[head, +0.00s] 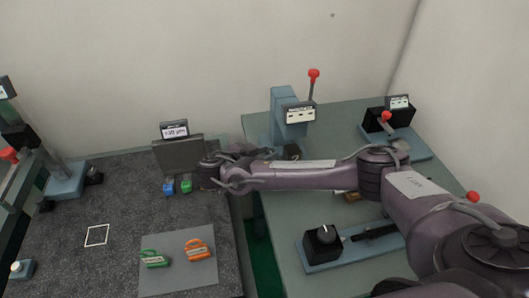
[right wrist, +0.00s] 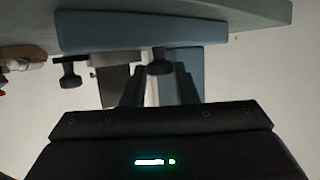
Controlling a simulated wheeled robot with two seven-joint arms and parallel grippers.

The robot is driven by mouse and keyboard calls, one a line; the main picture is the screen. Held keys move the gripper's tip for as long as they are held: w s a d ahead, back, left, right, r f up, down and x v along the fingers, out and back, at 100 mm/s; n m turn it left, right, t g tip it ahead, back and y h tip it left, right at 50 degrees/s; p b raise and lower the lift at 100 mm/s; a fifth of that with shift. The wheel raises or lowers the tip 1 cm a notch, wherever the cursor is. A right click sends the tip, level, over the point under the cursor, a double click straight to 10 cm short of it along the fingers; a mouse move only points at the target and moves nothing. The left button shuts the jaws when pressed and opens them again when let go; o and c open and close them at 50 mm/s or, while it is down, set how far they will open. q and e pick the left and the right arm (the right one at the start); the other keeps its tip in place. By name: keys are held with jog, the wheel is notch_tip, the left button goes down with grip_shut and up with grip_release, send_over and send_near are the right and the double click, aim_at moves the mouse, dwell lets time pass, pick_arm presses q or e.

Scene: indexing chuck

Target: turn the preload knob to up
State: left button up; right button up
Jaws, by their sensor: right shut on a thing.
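A blue upright stand (head: 288,118) with a small sign and a red-tipped lever is at the back of the green right-hand table. It also shows upside down in the right wrist view (right wrist: 110,32). A black knob (right wrist: 160,66) on it sits between the fingertips of my right gripper (right wrist: 160,74), which is shut on it. A second black knob (right wrist: 70,75) is beside it, free. In the head view my forearm hides much of my right gripper. I cannot read which way the held knob points. My left gripper is not in view.
A black box with a round dial (head: 322,236) stands at the front of the right table (head: 280,225). A black unit with a red-tipped lever (head: 388,118) is at the back right.

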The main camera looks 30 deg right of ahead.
jog(key=shift+s+d+n+t+y, duration=0.1)
jog(key=shift+s+n+t+y, duration=0.1)
jog(key=shift+n+t+y, duration=0.8)
jog(key=shift+h, duration=0.3)
jog(key=o, duration=1)
jog(key=shift+c, duration=0.2)
jog(key=shift+t, duration=0.3)
jog(key=b+v, duration=0.1)
jog(key=v, duration=0.1)
jog(key=b+v, duration=0.1)
jog(key=v, duration=0.1)
jog(key=shift+a+f, duration=0.1)
jog(key=shift+a, duration=0.25)
jog(key=p+v, duration=0.3)
jog(key=p, duration=0.1)
jog(key=shift+s+r, duration=0.1)
jog(key=shift+r, duration=0.1)
